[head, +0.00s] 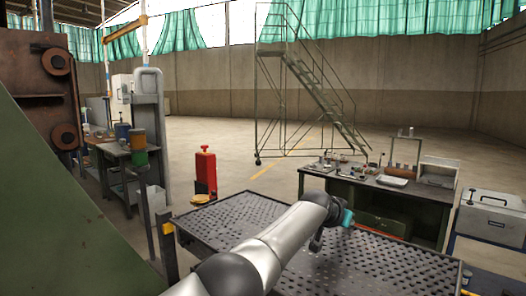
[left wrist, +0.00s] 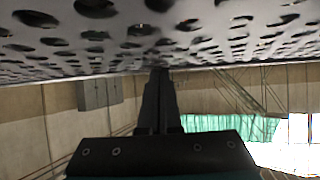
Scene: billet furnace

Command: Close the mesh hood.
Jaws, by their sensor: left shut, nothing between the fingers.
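The mesh hood appears to be the wide dark perforated panel (head: 385,262) across the lower middle of the head view. It lies about level; whether it rests fully down on its frame cannot be told. My left arm reaches over it, and my left gripper (head: 316,242) points down close to its surface. In the left wrist view, the perforated surface (left wrist: 150,35) fills the top of the picture, and the shut, empty fingers (left wrist: 160,75) reach its edge. Contact cannot be told. My right gripper is in neither view.
A green workbench (head: 400,192) with small tools and a tray stands behind the panel. A grey chest (head: 490,217) is at the right. A red post (head: 206,170) stands behind the panel's left corner. Green machinery (head: 60,215) fills the left. Open floor lies beyond.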

